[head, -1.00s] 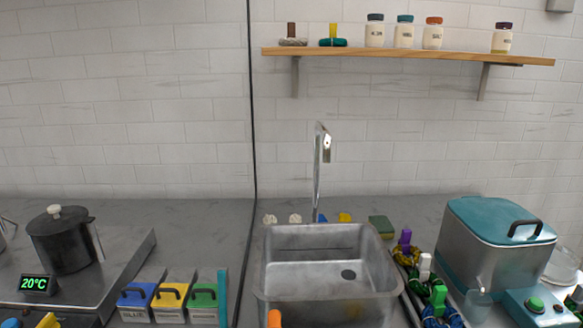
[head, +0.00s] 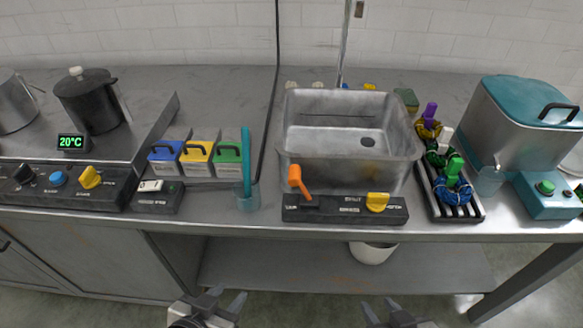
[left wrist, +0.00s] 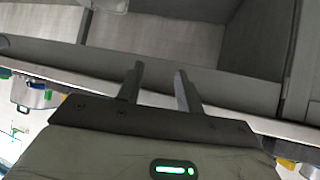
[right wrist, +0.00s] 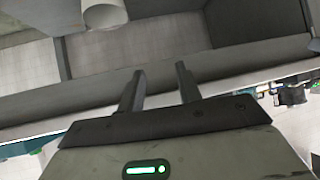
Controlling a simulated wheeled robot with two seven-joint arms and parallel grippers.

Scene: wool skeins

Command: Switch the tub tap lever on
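The metal tub (head: 300,148) is set in the counter, with a dark control strip (head: 345,211) along its front. An orange lever (head: 299,182) stands on the strip's left part, leaning slightly. A yellow knob (head: 377,202) sits on its right part; the small labels are too blurred to read surely. A tall spout (head: 343,50) rises behind the tub. My left gripper (head: 226,300) is low in front of the counter, open and empty, also in the left wrist view (left wrist: 160,82). My right gripper (head: 380,311) is likewise low, open and empty, also in the right wrist view (right wrist: 160,85).
Left of the strip stand a clear cup (head: 247,196) with a teal stick and a small switch box (head: 157,196). A dark rack (head: 456,211) with coloured skeins is to the right, near a teal-lidded tank (head: 514,124). A white bucket (head: 372,253) sits on the lower shelf.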

